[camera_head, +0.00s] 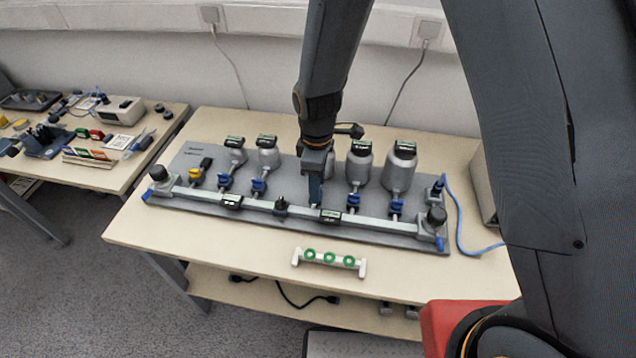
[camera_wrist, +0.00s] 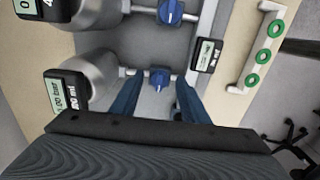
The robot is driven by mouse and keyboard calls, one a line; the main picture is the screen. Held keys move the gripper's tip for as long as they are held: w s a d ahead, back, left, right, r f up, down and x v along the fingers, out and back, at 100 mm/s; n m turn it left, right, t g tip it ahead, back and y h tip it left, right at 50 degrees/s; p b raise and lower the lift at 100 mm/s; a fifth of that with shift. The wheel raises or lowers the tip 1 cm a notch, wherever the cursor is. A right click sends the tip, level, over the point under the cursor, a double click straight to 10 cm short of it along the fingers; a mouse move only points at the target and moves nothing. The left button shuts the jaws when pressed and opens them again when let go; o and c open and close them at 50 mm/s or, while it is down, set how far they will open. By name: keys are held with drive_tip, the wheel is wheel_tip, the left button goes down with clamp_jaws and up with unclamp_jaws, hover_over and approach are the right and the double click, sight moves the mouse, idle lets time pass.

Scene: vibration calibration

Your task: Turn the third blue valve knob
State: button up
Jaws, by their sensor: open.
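The grey calibration board (camera_head: 385,232) lies on the table, with a row of grey canisters and blue valve knobs along a metal rail. My gripper (camera_head: 315,192) points down at the middle of the row and hides the knob there, the third blue one from the left. In the wrist view a blue knob (camera_wrist: 160,78) with a white mark shows between the tips of my open blue fingers (camera_wrist: 157,92), with a gap on each side; I cannot tell whether they touch it. Another blue knob (camera_wrist: 171,12) lies beyond it, also seen in the head view (camera_head: 353,202).
Canisters (camera_head: 400,172) stand close behind the knobs on both sides of my gripper. Small displays (camera_head: 330,216) sit on the rail in front. A white holder with green rings (camera_head: 330,260) lies on the bare table front. A blue cable (camera_head: 463,220) runs at the right.

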drive_tip(key=c, duration=1)
drive_tip(key=m+p, duration=0.1)
drive_tip(key=m, duration=0.3)
drive_tip(key=shift+s+m, duration=0.1)
drive_tip(key=shift+m, duration=0.3)
drive_tip(key=m+p, duration=0.1)
drive_tip(key=m, duration=0.3)
drive_tip(key=shift+s+a+m, duration=0.1)
drive_tip(key=shift+m, duration=0.2)
drive_tip(key=m, duration=0.4)
drive_tip(key=shift+a+p, duration=0.1)
drive_tip(key=shift+p, duration=0.25)
drive_tip(key=shift+m+p, duration=0.3)
drive_tip(key=shift+m, duration=2)
